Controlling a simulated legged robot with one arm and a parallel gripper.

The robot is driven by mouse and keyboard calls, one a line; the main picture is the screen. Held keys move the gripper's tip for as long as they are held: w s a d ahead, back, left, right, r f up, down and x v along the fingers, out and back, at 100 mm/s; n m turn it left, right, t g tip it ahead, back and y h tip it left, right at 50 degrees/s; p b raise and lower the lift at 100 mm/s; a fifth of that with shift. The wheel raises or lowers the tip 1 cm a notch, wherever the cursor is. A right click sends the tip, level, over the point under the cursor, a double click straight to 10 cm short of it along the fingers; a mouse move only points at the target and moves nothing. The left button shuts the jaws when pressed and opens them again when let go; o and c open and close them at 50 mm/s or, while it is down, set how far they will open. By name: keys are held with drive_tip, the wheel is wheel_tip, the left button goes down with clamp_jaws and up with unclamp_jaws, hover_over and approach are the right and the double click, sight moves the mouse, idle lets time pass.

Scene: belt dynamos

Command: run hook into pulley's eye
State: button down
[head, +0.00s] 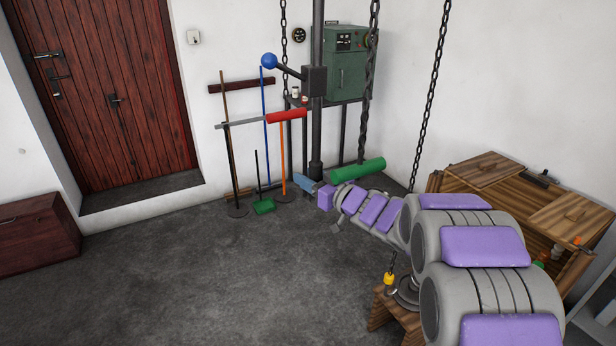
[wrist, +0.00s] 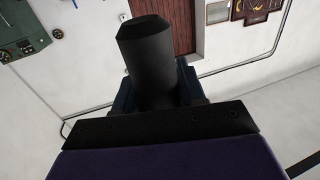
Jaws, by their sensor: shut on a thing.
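My gripper (head: 303,182) is far out in front, beside a dark upright post. In the wrist view its dark blue jaws (wrist: 158,92) are shut around a black, rod-like thing (wrist: 150,50) with a bevelled end. I cannot tell whether this is the hook. In the head view the held thing is not clear. A small yellow piece (head: 389,279) hangs on a thin line below my arm, above a wooden stool; it may be a hook or block. A grey round disc (head: 406,291) beside it is partly hidden by my arm. I cannot make out the pulley's eye.
The dark post (head: 317,130) carries a blue-knobbed lever (head: 269,61). A red roller (head: 287,116) and a green roller (head: 358,169) are near it. Chains (head: 430,100) hang around. A wooden bench (head: 490,172) stands right.

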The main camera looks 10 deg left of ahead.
drive_tip(key=w+d+p, duration=0.9)
drive_tip(key=d+p, duration=0.5)
drive_tip(key=shift+w+d, duration=0.15)
drive_tip(key=shift+w, duration=0.15)
drive_tip(key=shift+r, duration=0.1)
drive_tip(key=c, duration=0.8)
unclamp_jaws()
drive_tip(key=shift+s, duration=0.1)
drive_tip(key=shift+o, duration=0.2)
drive_tip(key=b+v, duration=0.1)
drive_tip(key=v, duration=1.6)
drive_tip(key=shift+d, duration=0.25)
